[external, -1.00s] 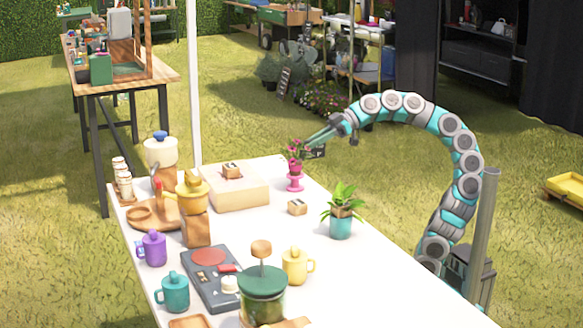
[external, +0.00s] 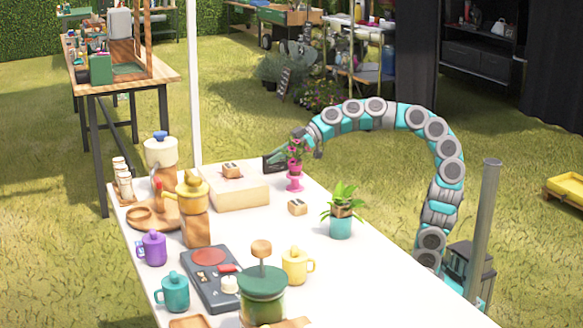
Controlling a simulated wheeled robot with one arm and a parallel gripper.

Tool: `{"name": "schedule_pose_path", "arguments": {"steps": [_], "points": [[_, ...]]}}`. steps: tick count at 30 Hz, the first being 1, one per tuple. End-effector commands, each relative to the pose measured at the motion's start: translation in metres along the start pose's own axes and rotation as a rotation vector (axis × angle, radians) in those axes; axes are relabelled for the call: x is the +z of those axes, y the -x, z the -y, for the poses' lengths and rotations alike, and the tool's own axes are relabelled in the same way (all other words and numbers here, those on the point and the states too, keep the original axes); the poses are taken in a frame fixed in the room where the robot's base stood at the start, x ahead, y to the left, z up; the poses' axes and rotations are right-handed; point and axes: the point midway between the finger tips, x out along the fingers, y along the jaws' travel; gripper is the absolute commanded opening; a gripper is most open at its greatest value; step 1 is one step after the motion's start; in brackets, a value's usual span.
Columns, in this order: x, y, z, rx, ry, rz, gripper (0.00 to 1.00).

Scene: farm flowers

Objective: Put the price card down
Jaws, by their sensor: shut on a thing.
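The price card (external: 272,164) is a small dark card at the far end of the white table (external: 335,275). My gripper (external: 281,158) reaches in from the right, behind the pink flowers, and is shut on the card. The card shows just behind the right end of the pale wooden box. I cannot tell whether its lower edge touches the table. The fingertips are small, and the flowers partly cover the wrist.
A pink flower pot (external: 295,183) stands close in front of my gripper. The pale box (external: 230,190) carries a small wooden block (external: 231,170). Another block (external: 297,207) and a teal potted plant (external: 340,226) stand nearer. Mugs and jars crowd the left side.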

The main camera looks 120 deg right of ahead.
Motion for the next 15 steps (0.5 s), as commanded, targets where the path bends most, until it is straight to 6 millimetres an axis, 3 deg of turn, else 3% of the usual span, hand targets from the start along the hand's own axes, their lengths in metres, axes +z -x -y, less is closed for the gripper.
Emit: {"name": "schedule_pose_path", "arguments": {"steps": [11,12,15], "points": [[0.0034,-0.0014,-0.0002,0.001,0.001,-0.002,0.00],[0.0022,-0.0008,-0.0003,0.001,0.001,-0.002,0.23],[0.0020,-0.0007,-0.0003,0.001,0.001,-0.002,0.34]]}}
